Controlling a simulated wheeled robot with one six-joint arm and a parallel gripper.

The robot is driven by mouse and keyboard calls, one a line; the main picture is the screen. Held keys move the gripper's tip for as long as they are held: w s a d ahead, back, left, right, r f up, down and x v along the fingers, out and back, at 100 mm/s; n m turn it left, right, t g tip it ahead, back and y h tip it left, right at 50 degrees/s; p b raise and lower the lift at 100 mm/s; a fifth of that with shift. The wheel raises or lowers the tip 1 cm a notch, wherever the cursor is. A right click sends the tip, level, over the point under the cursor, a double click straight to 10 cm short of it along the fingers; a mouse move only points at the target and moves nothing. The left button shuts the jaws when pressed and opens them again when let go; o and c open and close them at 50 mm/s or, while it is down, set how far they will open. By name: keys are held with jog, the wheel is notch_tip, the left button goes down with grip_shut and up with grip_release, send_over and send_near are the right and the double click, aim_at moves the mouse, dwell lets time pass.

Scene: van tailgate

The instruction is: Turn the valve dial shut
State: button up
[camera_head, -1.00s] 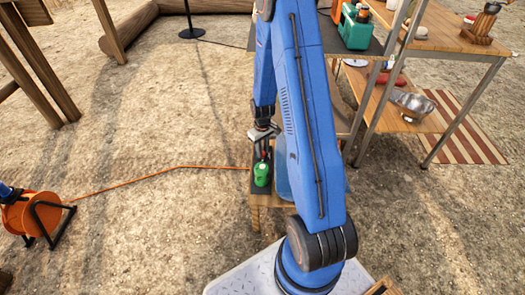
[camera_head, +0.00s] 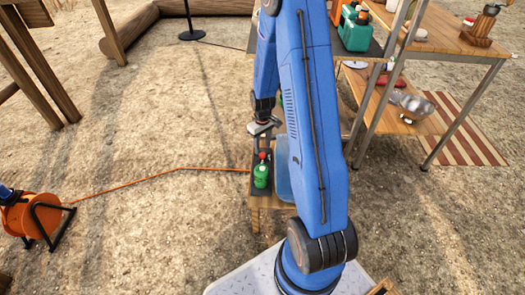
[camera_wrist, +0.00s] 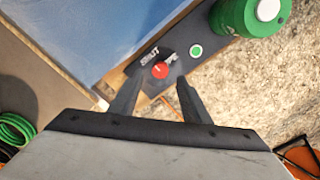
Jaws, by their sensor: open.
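The red valve dial (camera_wrist: 160,71) sits on a dark panel (camera_wrist: 128,70) in the wrist view. White lettering beside it reads "SHUT" on the upper left; a second word on the upper right is partly hidden. Which way the dial points is too small to tell. My gripper (camera_wrist: 158,84) is open and empty, its two fingers on either side of the dial in the picture, apparently apart from it. In the head view my gripper (camera_head: 263,138) is just above the red dial (camera_head: 264,155).
A green canister (camera_wrist: 235,18) stands close to the panel's right end; it also shows in the head view (camera_head: 261,176). An orange cable (camera_head: 150,174) runs left to a reel (camera_head: 22,216). A wooden shelf table (camera_head: 405,118) stands at the right.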

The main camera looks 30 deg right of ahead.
notch_tip(320, 180, up, 13)
jog(key=shift+f, duration=0.15)
dwell(0.7)
notch_tip(320, 180, up, 11)
jog(key=t, duration=0.1)
send_over(263, 154)
jog(key=s+a, duration=0.6)
jog(key=s+a+r+t, duration=0.1)
jog(key=s+a+r, duration=0.4)
jog(key=s+r, duration=0.25)
jog(key=s+a+r+t, duration=0.1)
jog(key=s+a+r, duration=0.1)
jog(key=s, duration=0.6)
jog(key=s+a+r+m+t, duration=0.1)
jog(key=s+a+r, duration=0.2)
jog(key=s, duration=0.5)
jog(key=shift+s+a+r+m+t, duration=0.15)
jog(key=shift+s+r+m+t, duration=0.15)
jog(key=shift+s+r+t, duration=0.1)
